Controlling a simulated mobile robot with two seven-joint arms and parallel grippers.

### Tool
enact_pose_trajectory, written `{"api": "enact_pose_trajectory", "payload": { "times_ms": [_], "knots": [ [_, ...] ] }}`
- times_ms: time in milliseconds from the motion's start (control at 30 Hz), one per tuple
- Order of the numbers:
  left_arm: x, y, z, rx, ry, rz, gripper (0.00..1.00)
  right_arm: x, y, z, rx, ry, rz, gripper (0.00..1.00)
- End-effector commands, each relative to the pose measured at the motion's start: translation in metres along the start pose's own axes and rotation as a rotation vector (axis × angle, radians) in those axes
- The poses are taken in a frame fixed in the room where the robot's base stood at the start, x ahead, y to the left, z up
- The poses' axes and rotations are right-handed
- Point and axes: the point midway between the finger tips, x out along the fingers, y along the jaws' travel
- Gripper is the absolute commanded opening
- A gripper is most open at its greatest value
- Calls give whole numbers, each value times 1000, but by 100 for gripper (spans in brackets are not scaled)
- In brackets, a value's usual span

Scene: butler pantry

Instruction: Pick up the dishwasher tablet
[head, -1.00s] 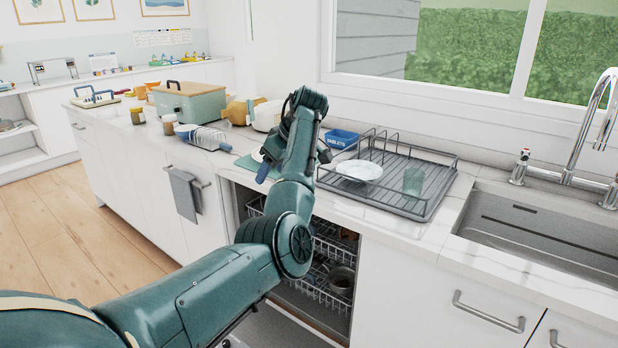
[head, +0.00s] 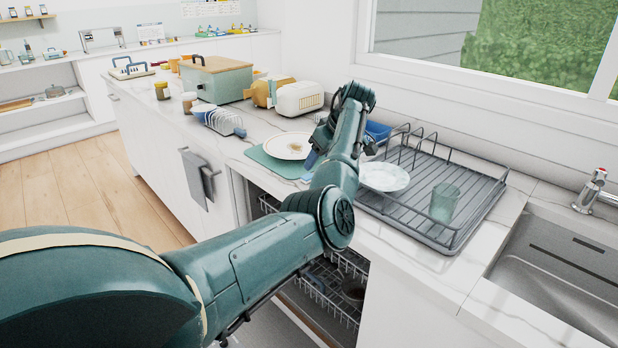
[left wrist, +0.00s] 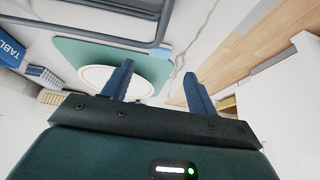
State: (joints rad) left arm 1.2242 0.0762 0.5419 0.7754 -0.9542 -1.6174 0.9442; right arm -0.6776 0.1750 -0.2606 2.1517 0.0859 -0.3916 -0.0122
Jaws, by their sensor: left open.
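My left gripper (head: 312,160) is open and empty, low over the counter beside the green mat; its two blue fingers show in the left wrist view (left wrist: 159,70). A small pale blue block (left wrist: 161,50), which looks like the dishwasher tablet, lies at the mat's edge, ahead of the gap between the fingers and apart from them. In the head view I cannot make the tablet out; my gripper and arm cover that spot. A blue box (left wrist: 11,47) lettered "TABL…" stands at the left of the wrist view and is partly hidden behind my wrist in the head view (head: 378,131).
A plate (head: 287,145) lies on the green mat (head: 262,160). A dish rack (head: 470,190) with a plate (head: 384,177) and a glass (head: 444,203) stands right of my arm. The dishwasher below is open.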

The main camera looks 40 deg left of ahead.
Motion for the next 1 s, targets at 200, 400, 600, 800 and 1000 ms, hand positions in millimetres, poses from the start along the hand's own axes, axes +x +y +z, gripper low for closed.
{"api": "enact_pose_trajectory", "payload": {
  "times_ms": [200, 400, 600, 800, 1000],
  "knots": [
    [19, 0, 0, 0, -1, -1, 58, 0, 0, 0, -1, 0, 0, 36],
    [45, -3, -1, 1, -2, -3, 58, -2, 0, -3, -6, -2, 2, 36],
    [67, -3, -1, 1, -1, -1, 58, -1, 0, -2, -6, -3, 3, 36],
    [69, -2, -1, -1, 0, 1, 58, -1, 0, -1, -6, -3, 2, 36],
    [69, -2, -1, 0, 0, 1, 47, -1, 0, -1, -6, -3, 2, 36]
  ]
}}
